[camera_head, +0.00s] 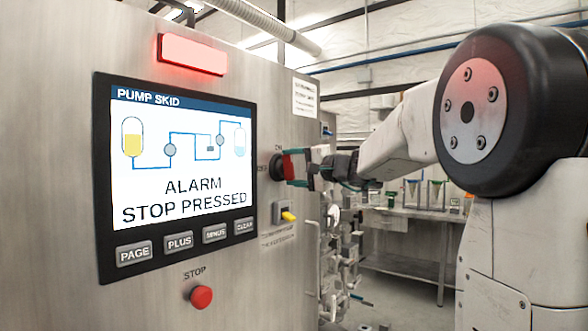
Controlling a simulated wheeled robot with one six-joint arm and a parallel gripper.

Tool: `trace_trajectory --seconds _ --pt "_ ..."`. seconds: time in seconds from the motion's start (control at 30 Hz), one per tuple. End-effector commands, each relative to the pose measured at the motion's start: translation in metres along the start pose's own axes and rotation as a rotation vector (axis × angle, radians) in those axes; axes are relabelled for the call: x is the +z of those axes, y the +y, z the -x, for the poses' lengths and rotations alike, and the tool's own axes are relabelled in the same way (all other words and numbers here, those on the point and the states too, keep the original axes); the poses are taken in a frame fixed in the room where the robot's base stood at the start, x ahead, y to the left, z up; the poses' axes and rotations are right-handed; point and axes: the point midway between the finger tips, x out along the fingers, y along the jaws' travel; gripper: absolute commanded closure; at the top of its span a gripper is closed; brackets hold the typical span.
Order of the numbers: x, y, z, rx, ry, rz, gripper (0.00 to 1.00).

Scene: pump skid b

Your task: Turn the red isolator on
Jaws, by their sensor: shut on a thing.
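The red isolator (288,167) is a red handle on a dark round base (276,167), on the steel panel right of the screen. Small lettering stands above and left of it; the handle's exact angle is hard to tell. My gripper (297,168) reaches in from the right and is shut on the red handle. Its teal-edged fingers hide part of the handle.
The screen (182,165) reads "ALARM STOP PRESSED". A red lamp (192,54) glows above it, and a red stop button (201,297) sits below. A yellow-tipped switch (287,215) is just under the isolator. Pipes and valves (335,255) stand right of the panel.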

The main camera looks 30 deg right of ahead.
Motion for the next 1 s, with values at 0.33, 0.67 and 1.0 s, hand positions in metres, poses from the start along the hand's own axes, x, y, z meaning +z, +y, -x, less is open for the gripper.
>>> trace_trajectory --seconds 0.33,0.67,1.0 --pt "-0.0013 0.0003 0.0003 0.001 0.002 -0.167 0.56" --pt "-0.0014 0.0005 0.0003 0.001 0.002 -0.21 0.55" --pt "-0.0013 0.0006 0.0002 0.001 0.002 -0.211 0.22"
